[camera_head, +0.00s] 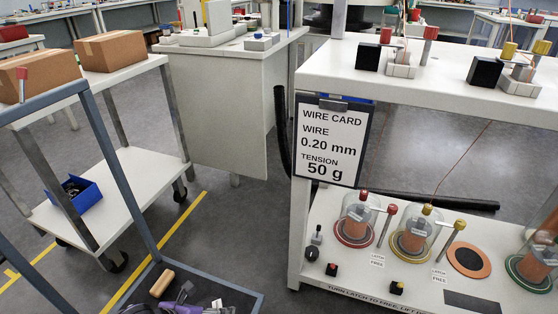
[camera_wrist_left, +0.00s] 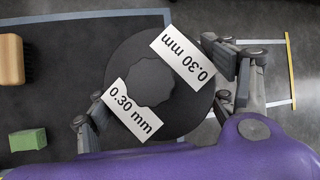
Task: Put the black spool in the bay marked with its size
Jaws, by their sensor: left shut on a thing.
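The black spool (camera_wrist_left: 195,118) fills the middle of the left wrist view. It is a dark disc with a lobed grey centre knob and two white labels reading 0.30 mm. My left gripper (camera_wrist_left: 165,92) is shut on it, with a finger at each side of its rim. In the head view my left gripper (camera_head: 190,299) is at the bottom edge, over a dark tray; I cannot make out the spool there. No bay marked 0.30 mm can be read in either view. My right gripper is not in view.
A wire card (camera_head: 331,143) reading 0.20 mm, 50 g hangs on the white rack (camera_head: 440,75). Its lower shelf holds covered spools with red, yellow and green bases and an orange-ringed black disc (camera_head: 469,260). A cart (camera_head: 115,195) stands left.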

